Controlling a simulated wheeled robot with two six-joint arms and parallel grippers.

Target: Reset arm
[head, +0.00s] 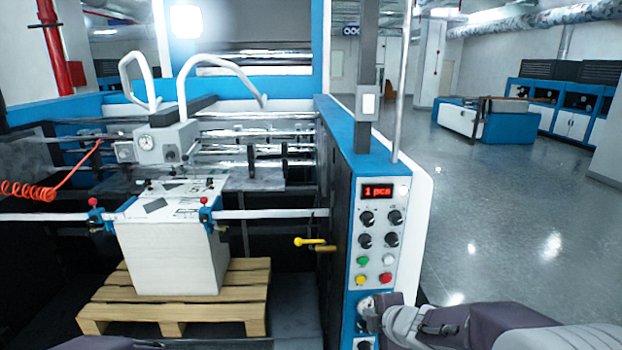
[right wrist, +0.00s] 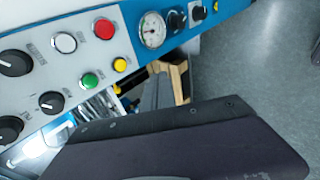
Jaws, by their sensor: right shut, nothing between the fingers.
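My right arm comes in from the lower right in the head view. My right gripper (head: 372,312) is shut and empty, in front of the lower part of the blue and white control panel (head: 350,250), below its red and green buttons. It hides some of the panel's lowest controls. I cannot tell whether it touches the panel. In the right wrist view a dark part of my own arm fills the bottom, with the panel's knobs and buttons (right wrist: 90,80) and a round gauge (right wrist: 152,30) beyond it. A dark piece of my left arm shows at the bottom left; its gripper is out of view.
A stack of white sheets (head: 170,260) stands on a wooden pallet (head: 240,300) under the machine's feeder head (head: 165,143). A yellow-handled lever (head: 308,242) sticks out left of the panel. Grey floor (head: 500,230) lies open to the right.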

